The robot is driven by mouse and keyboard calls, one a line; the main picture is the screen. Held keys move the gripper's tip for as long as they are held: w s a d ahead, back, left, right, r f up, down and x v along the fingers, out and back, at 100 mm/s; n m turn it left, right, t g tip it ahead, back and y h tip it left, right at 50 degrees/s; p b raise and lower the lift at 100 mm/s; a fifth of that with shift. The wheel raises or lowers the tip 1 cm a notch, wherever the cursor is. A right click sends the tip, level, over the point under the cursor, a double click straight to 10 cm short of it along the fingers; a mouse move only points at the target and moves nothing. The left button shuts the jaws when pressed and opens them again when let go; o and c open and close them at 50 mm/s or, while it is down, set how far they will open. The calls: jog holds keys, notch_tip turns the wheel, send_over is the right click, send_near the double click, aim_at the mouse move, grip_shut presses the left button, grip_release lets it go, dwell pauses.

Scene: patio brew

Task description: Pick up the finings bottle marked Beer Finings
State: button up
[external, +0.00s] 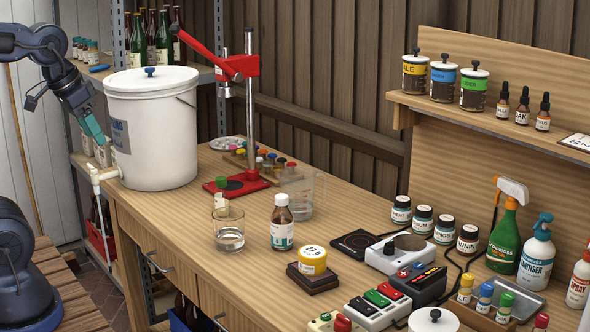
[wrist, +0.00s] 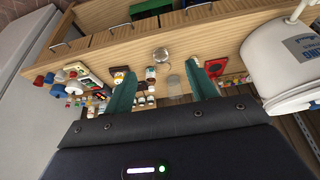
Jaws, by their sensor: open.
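A brown bottle (external: 282,224) with a white cap and a white-and-teal label stands upright on the bench, between a glass beaker (external: 229,232) and a yellow-lidded tub (external: 312,261). Its lettering is too small to read, so I cannot confirm it says Beer Finings. Several small dark jars (external: 444,230) with white lids stand farther right; one label seems to end in "NGS". My gripper (external: 93,126) is at the left, beside the white bucket and well away from the bottle. In the wrist view my gripper (wrist: 162,70) has its teal fingers apart, with nothing held.
The white lidded bucket (external: 150,140) with a tap stands between my gripper and the bottle. A red bench capper (external: 245,80) and a clear jug (external: 300,193) stand behind the bottle. Switch boxes (external: 378,306) crowd the front right. The bench front left of the beaker is clear.

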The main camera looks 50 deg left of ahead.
dwell(0.7)
jog(key=t, duration=0.1)
send_near(281, 196)
jog(key=f, duration=0.1)
jog(key=shift+w+x, duration=0.2)
jog(key=shift+x, duration=5.6)
jog(key=shift+r, duration=0.15)
jog(key=shift+c, duration=0.6)
grip_shut()
